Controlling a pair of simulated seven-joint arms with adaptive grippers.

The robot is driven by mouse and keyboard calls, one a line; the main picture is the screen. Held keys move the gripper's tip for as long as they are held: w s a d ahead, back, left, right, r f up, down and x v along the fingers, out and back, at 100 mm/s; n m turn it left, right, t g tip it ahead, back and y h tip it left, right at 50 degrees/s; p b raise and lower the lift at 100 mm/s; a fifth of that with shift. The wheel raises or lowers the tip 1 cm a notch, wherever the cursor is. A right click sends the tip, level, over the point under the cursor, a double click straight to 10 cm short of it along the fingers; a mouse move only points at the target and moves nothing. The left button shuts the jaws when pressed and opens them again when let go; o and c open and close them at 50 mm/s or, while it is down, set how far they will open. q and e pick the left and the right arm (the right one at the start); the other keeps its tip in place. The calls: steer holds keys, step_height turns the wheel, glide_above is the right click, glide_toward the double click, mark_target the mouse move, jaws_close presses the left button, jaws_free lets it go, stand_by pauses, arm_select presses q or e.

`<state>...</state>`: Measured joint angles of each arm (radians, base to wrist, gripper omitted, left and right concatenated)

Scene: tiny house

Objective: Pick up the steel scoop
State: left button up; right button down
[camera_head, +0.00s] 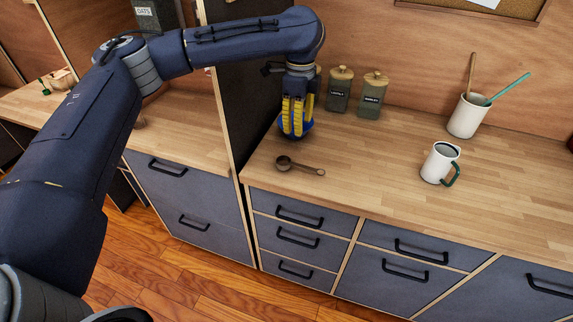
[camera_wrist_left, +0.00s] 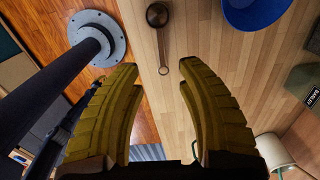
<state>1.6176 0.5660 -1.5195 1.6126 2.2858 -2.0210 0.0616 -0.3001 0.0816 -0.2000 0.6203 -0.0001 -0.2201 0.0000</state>
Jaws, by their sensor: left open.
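The steel scoop (camera_head: 300,166) lies on the wooden counter near its front left corner, bowl to the left and handle to the right. In the left wrist view the scoop (camera_wrist_left: 158,17) lies beyond the fingertips, its handle end between them in the picture. My left gripper (camera_head: 296,134) hangs pointing down over the counter, behind the scoop in the head view. Its yellow fingers (camera_wrist_left: 160,78) are apart with nothing between them. My right gripper is not in view.
A blue bowl (camera_wrist_left: 252,10) sits close to the left gripper. Two lidded jars (camera_head: 372,95) stand behind. A white mug (camera_head: 437,163) and a utensil crock (camera_head: 466,118) stand to the right. A dark upright panel (camera_head: 232,75) borders the counter's left side. The counter before the mug is clear.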

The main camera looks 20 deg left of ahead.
mark_target(297, 164)
arm_select(q)
step_height(297, 164, down, 16)
steer(key=shift+f, duration=0.2)
stand_by(0.7)
steer(key=shift+c, duration=0.4)
jaws_close()
